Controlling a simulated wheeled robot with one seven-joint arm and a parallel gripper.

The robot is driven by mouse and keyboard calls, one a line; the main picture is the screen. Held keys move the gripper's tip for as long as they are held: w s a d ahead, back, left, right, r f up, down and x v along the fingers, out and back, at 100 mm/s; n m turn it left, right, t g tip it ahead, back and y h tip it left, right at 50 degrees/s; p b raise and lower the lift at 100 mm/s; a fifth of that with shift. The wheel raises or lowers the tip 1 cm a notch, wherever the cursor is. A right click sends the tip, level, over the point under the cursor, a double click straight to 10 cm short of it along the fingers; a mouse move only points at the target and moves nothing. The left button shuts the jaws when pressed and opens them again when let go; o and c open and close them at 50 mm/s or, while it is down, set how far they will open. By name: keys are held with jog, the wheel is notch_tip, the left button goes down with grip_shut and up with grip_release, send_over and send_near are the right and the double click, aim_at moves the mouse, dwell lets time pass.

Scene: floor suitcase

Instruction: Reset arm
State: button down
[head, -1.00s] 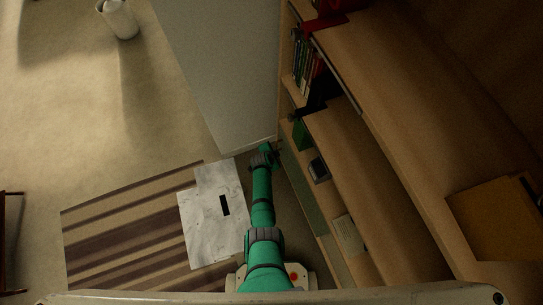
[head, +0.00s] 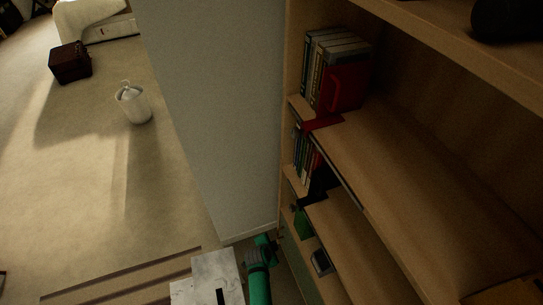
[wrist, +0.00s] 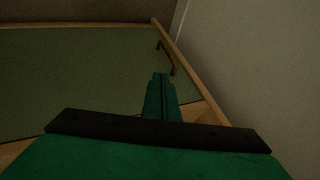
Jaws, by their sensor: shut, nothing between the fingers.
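My green gripper (head: 273,240) is at the lower middle of the head view, close to the wooden shelf unit (head: 295,262) and the corner of the pale wall panel. In the wrist view its fingers (wrist: 160,76) are together with nothing between them. They point toward a green panel (wrist: 75,75) with a wooden frame and a dark handle (wrist: 167,58). My green arm (head: 259,284) runs down out of the bottom of the head view.
The shelf unit with books (head: 325,65) and a red item (head: 343,88) fills the right. The pale panel (head: 210,110) stands left of it. A white bin (head: 133,106) and a dark brown case (head: 70,64) stand on the open floor. A marbled white piece (head: 205,276) lies bottom centre.

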jog(key=s+d+r+n+t+y, duration=0.15)
jog(key=s+r+n, duration=0.3)
jog(key=s, duration=0.65)
jog(key=s+r+n+t+y, duration=0.1)
jog(key=s+r+n+t, duration=0.4)
jog(key=s, duration=0.7)
jog(key=s+a+r+n+t, duration=0.1)
jog(key=s+r, duration=0.3)
jog(key=r, duration=0.6)
jog(key=s+r+n, duration=0.2)
jog(key=s+r, duration=0.3)
jog(key=r, duration=0.5)
jog(key=s+a+r+n+t, duration=0.1)
jog(key=s+r, duration=0.3)
jog(key=r, duration=0.6)
jog(key=shift+s+a+r+t, duration=0.2)
jog(key=shift+a+r+t, duration=0.05)
jog(key=shift+a+t, duration=0.1)
jog(key=shift+n, duration=0.25)
